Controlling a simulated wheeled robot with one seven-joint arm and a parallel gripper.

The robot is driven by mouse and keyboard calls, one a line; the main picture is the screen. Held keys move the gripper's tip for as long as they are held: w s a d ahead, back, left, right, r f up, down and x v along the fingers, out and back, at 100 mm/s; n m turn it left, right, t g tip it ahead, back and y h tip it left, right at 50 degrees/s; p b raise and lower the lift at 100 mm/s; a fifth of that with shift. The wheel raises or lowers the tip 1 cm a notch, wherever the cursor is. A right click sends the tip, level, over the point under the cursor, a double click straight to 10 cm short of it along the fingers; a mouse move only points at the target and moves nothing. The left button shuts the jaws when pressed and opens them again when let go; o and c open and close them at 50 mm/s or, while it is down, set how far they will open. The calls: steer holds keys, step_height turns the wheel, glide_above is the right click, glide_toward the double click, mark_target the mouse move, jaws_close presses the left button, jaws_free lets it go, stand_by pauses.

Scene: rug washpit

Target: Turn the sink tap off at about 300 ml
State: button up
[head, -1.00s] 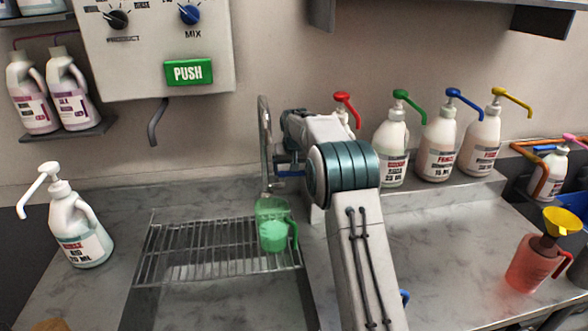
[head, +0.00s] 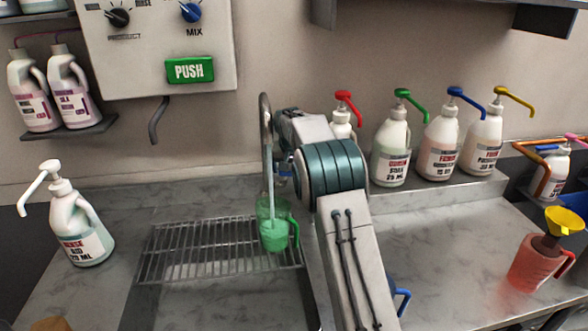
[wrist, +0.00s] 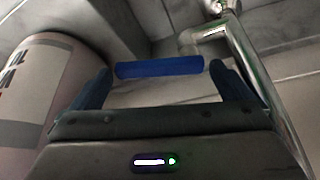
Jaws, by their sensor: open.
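The metal sink tap (head: 266,125) has a tall curved spout. A thin stream appears to run from it into a green see-through jug (head: 292,232) on the wire rack. Pale green liquid shows in the jug's lower part; I cannot read a volume. The tap's blue lever (wrist: 158,67) lies across the wrist view, between and just beyond the fingertips of my gripper (wrist: 160,78). My gripper is open and holds nothing. In the head view my arm mostly hides the gripper and lever. The spout also shows at the right of the wrist view (wrist: 245,60).
A white pump bottle (wrist: 50,85) stands close at the gripper's left in the wrist view. Several pump bottles (head: 440,145) line the back ledge. A red jug (head: 530,265) with a yellow funnel stands right.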

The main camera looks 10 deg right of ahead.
steer(key=d+b+v, duration=0.1)
steer(key=v, duration=0.6)
steer(key=shift+a+r, duration=0.25)
steer(key=shift+a, duration=0.3)
steer(key=shift+s, duration=0.1)
stand_by(0.9)
